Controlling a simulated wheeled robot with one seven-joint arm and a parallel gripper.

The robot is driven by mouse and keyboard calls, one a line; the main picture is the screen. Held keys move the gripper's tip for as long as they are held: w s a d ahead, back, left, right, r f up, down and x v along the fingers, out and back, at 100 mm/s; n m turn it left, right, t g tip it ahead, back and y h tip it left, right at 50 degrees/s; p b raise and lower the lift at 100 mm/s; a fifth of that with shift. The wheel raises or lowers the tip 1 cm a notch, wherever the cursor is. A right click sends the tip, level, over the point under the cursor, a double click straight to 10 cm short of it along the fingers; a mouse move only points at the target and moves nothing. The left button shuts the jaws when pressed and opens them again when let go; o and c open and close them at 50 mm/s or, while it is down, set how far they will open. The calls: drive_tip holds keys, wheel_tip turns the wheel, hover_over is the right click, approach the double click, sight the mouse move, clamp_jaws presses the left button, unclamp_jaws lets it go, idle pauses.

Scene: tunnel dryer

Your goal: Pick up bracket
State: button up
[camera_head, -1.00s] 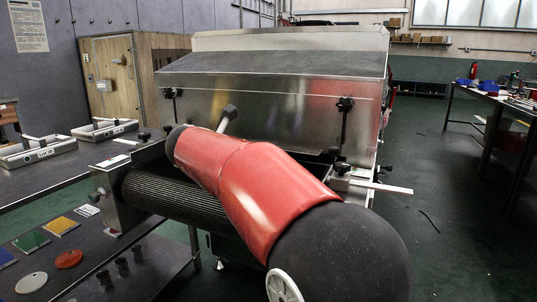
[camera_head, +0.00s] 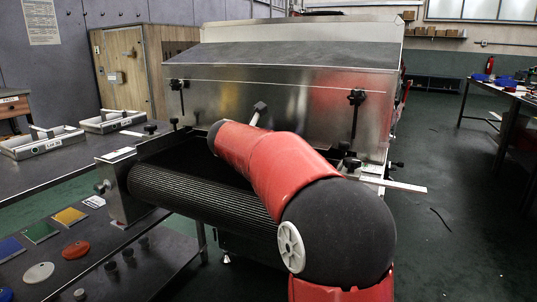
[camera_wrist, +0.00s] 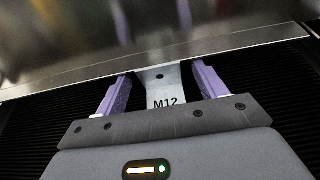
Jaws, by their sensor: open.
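The bracket (camera_wrist: 163,84) is a light metal strip marked "M12" with a small hole near its far end, seen in the wrist view. It lies on the dark ribbed belt (camera_wrist: 60,112) at the dryer's mouth. My gripper (camera_wrist: 160,75) is open, with one purple finger on each side of the bracket and a gap to it on both sides. The near end of the bracket is hidden behind my gripper's body. In the head view my red arm hides the bracket and the gripper.
The steel dryer hood (camera_head: 290,105) stands close above the belt, and its lower edge (camera_wrist: 150,58) runs just beyond my fingertips. Open floor (camera_head: 450,225) lies to the right.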

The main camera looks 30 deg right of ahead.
drive_tip(key=c, duration=1.1)
